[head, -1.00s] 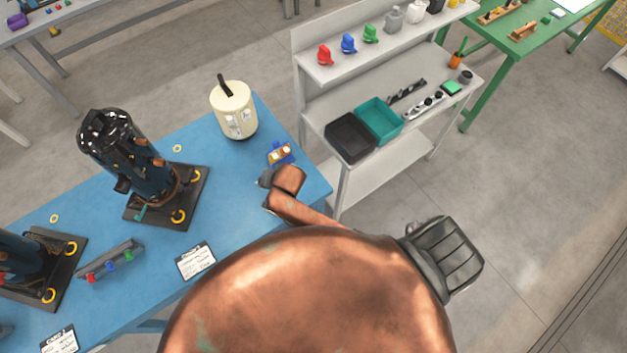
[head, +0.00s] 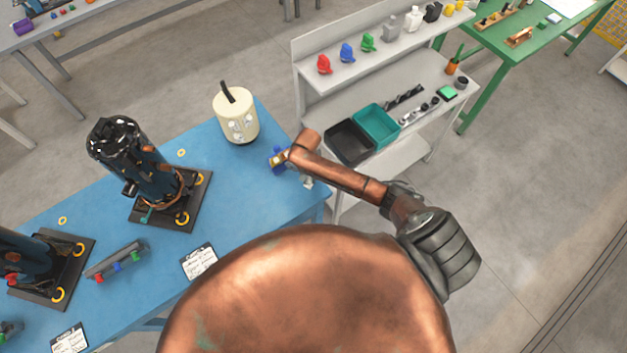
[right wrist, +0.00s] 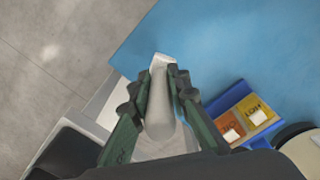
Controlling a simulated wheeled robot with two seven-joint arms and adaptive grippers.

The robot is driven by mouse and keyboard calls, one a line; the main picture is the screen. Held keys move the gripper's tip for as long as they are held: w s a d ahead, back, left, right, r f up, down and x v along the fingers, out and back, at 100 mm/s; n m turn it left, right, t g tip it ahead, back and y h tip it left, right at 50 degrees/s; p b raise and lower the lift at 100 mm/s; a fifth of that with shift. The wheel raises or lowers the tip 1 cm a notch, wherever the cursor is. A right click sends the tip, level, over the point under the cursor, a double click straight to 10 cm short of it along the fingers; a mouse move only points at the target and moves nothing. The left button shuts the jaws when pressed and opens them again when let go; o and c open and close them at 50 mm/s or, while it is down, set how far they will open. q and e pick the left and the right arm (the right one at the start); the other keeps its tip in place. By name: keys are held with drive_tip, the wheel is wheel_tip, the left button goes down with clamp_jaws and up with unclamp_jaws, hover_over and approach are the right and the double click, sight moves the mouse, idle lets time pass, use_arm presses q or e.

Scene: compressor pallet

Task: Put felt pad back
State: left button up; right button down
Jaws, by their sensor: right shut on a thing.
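My right gripper (right wrist: 160,88) is shut on a pale grey-white piece (right wrist: 161,60), which I take for the felt pad. The piece sticks out past the fingertips in the right wrist view; its full shape is hidden between the fingers. In the head view my right arm reaches over the right end of the blue table (head: 235,185), and only a small pale bit shows below its wrist. A blue holder (right wrist: 224,99) with an orange and a yellow labelled section stands beside the gripper. The arm partly covers this holder in the head view (head: 275,160). My left gripper is out of view.
A cream canister (head: 236,118) stands behind the holder. A dark compressor (head: 140,165) on a base plate stands to the left. A grey shelf unit with a black bin (head: 349,142) and teal bin (head: 377,125) stands right of the table. The table front has bare room.

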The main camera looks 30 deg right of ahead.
drive_tip(key=d+f, duration=0.1)
drive_tip(key=w+d+f, duration=0.1)
drive_tip(key=f, duration=0.1)
drive_tip(key=shift+d, duration=0.25)
drive_tip(key=shift+f, duration=1.55)
drive_tip(key=c, duration=1.8)
unclamp_jaws()
wheel_tip(320, 180, up, 12)
drive_tip(key=shift+r, duration=0.1)
